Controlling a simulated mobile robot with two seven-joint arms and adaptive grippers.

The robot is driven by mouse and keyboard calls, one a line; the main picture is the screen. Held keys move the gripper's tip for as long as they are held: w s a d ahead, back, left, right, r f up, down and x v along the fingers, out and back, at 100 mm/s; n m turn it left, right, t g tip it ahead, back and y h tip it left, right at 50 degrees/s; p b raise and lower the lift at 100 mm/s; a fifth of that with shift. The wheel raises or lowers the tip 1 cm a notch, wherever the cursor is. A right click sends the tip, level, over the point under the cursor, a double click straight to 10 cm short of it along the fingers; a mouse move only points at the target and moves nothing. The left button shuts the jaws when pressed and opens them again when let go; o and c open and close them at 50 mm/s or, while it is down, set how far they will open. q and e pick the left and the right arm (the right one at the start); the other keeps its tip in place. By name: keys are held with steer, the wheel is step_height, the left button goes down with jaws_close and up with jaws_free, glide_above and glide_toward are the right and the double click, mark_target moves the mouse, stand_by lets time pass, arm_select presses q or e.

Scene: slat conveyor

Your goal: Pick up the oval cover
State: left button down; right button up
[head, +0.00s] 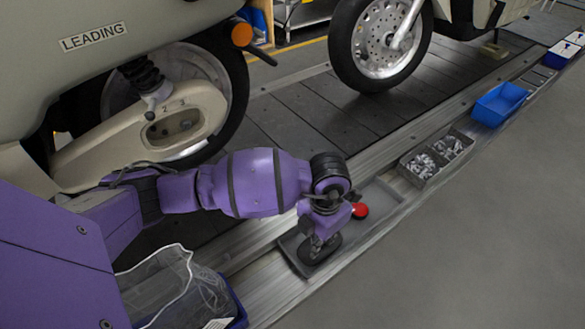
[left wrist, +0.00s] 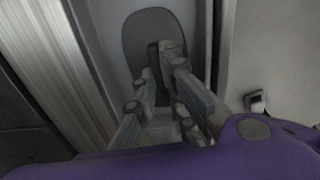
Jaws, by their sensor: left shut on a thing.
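The oval cover (head: 328,250) is a dark grey oval plate at the near end of a shallow grey tray beside the conveyor. My left gripper (head: 318,238) points down over it. In the left wrist view the cover (left wrist: 143,27) lies beyond the fingertips (left wrist: 161,58), which are closed on a narrow dark upright part at its middle. The fingers hide part of the cover, and I cannot tell whether it is lifted off the tray floor. My right gripper is not in view.
The grey tray (head: 376,198) also holds a round red item (head: 359,210). A divided bin of metal parts (head: 420,178) and a blue bin (head: 498,104) stand farther along the ledge. A scooter (head: 112,140) with an oval opening in its cream casing stands on the slat conveyor (head: 325,118).

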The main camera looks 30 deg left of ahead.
arm_select(q)
steer(key=shift+w+r, duration=0.15)
steer(key=shift+r, duration=0.1)
steer(key=shift+r, duration=0.3)
step_height(320, 180, up, 2)
steer(key=shift+r+p, duration=0.1)
steer(key=shift+p, duration=0.5)
steer(key=s+d+r+p, duration=0.2)
steer(key=s+r+p, duration=0.1)
steer(key=s+r, duration=0.2)
steer(key=s+d+r+p, duration=0.2)
steer(key=s+r+p, duration=0.1)
steer(key=s, duration=0.5)
steer(key=shift+s+d+r, duration=0.2)
steer(key=shift+d+r, duration=0.2)
steer(key=shift+r, duration=0.5)
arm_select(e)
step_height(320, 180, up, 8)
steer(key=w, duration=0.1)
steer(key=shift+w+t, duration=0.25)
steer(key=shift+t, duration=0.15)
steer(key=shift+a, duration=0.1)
